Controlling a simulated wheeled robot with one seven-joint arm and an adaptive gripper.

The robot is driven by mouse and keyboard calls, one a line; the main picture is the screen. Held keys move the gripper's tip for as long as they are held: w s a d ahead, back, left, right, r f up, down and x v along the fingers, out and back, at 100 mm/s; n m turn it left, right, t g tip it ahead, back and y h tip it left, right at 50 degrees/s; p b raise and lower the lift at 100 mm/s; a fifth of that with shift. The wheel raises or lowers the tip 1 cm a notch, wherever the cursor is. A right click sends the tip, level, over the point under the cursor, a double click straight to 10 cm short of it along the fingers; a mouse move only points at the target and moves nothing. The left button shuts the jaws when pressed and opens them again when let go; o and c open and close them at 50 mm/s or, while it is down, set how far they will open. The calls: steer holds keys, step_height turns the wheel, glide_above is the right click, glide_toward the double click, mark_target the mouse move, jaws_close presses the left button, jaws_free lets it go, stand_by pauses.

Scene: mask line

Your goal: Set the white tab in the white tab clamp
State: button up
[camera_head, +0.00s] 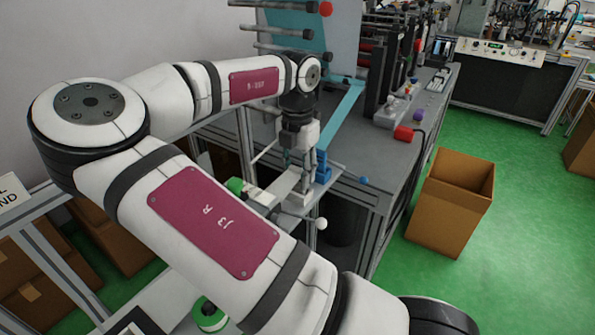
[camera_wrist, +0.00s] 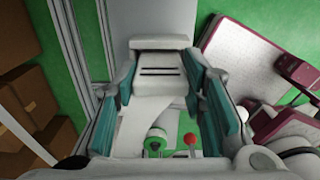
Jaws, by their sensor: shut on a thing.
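My gripper (camera_head: 300,160) points down at the front edge of the grey machine table. In the wrist view its teal-padded fingers (camera_wrist: 172,100) stand on either side of the white tab (camera_wrist: 150,112), a pale strip, and it is shut on it. In the head view the tab (camera_head: 285,183) shows as a white strip slanting down left from the fingers. A white block with dark slots, which looks like the white tab clamp (camera_wrist: 158,66), lies just beyond the tab in the wrist view. Whether tab and clamp touch is not clear.
A blue block (camera_head: 323,168) stands close right of the fingers. A green-and-white roll (camera_wrist: 156,142) and a red ball knob (camera_wrist: 190,140) lie below. A white ball knob (camera_head: 321,224) sticks out in front. An open cardboard box (camera_head: 447,215) stands on the green floor.

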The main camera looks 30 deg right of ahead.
steer(key=shift+f, duration=0.2)
stand_by(0.6)
steer(key=o, duration=1.2)
step_height(320, 180, up, 12)
steer(key=shift+a, duration=0.1)
